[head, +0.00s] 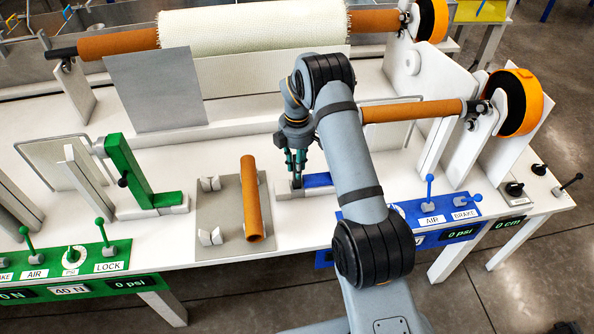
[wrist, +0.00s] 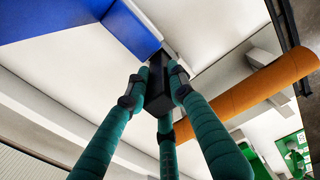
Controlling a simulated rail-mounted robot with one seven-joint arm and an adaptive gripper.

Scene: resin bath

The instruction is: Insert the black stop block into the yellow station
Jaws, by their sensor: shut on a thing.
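My gripper (head: 296,172) is shut on a small black block (wrist: 155,85), which sits between its green fingers in the wrist view. In the head view the gripper hangs just left of a blue L-shaped piece (head: 318,180) on a white base. The block's lower end is close to that blue piece (wrist: 120,25); I cannot tell whether they touch. In the head view the block is mostly hidden by the fingers. A yellow panel (head: 487,11) shows at the far top right; the rest of the yellow station is out of view.
A brown tube (head: 251,200) lies on a grey plate (head: 205,240) left of my gripper. A green upright bracket (head: 130,172) stands further left. A blue lever panel (head: 437,214) is at the right front. A white roll (head: 255,22) lies across the back.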

